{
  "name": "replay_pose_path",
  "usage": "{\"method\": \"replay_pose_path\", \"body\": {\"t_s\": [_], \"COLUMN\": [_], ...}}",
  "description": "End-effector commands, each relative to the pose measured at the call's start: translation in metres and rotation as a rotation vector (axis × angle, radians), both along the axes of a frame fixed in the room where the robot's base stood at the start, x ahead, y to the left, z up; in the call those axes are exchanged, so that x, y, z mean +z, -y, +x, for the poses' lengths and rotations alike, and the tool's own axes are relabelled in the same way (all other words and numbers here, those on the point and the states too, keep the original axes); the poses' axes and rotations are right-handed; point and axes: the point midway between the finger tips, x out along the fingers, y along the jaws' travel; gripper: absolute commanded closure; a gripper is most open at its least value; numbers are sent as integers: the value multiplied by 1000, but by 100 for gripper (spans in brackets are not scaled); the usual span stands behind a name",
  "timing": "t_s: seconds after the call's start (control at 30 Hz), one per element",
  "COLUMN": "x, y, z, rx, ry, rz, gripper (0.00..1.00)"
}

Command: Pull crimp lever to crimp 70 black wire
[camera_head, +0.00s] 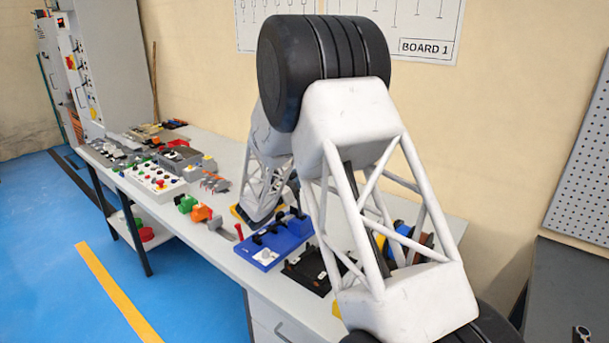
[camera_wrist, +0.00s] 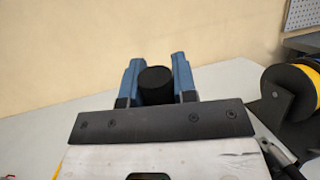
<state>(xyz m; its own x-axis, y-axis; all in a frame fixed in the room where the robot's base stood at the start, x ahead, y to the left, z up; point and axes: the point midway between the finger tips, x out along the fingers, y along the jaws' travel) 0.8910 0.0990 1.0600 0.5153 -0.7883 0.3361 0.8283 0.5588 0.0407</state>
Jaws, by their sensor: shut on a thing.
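My gripper (camera_wrist: 157,76) shows in the wrist view with two blue fingers shut on a round black knob (camera_wrist: 156,86). The knob looks like the end of a lever handle; the rest of that lever is hidden behind my gripper's dark plate. In the head view my arm covers much of the bench, and my fingertips cannot be made out. A blue base with black levers (camera_head: 272,242) stands on the bench just right of my lower arm. I cannot make out the crimp itself or the 70 black wire.
A grey bench (camera_head: 213,257) carries a white button box (camera_head: 157,183) and orange and green parts (camera_head: 203,213) to the left. A black fixture (camera_head: 308,271) stands right of the blue base. A yellow spool on a black bracket (camera_wrist: 287,100) is at the right in the wrist view.

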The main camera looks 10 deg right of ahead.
Motion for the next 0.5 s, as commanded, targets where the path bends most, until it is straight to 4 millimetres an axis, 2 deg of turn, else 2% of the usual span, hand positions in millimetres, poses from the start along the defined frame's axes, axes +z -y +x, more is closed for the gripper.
{"method": "replay_pose_path", "body": {"t_s": [0.23, 0.5], "x": [-7, -12], "y": [-20, -32], "z": [-21, -32], "rx": [0, 1], "ry": [119, 191], "rz": [-121, -192], "gripper": [100, 100]}}
